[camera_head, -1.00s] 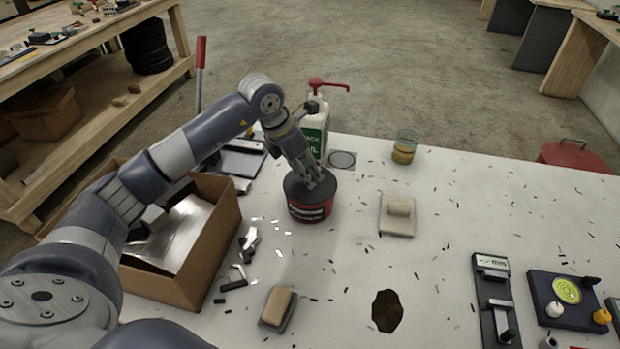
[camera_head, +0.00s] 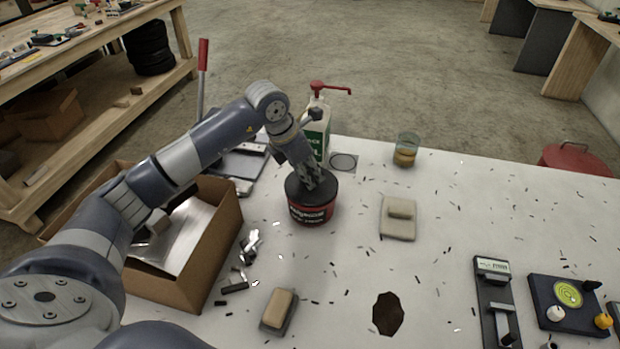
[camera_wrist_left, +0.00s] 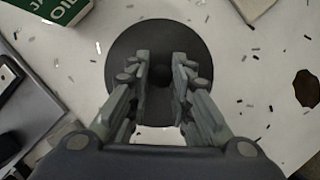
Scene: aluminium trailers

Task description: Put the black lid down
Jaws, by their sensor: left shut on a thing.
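The black lid (camera_head: 296,190) is a round dark disc at the top of a red and black tub (camera_head: 311,213) in the head view. I cannot tell whether it rests on the rim or hangs just above it. My left gripper (camera_head: 320,184) points down over the lid. In the left wrist view, the lid (camera_wrist_left: 160,35) fills the space beyond the fingers. My left gripper (camera_wrist_left: 162,72) is shut on the lid's small central knob, with a finger on each side. The tub is hidden under the lid there. My right gripper is not in view.
A white oil bottle (camera_head: 316,130) with a red pump stands close behind the tub. An open cardboard box (camera_head: 215,245) is left. Dark chips litter the white table.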

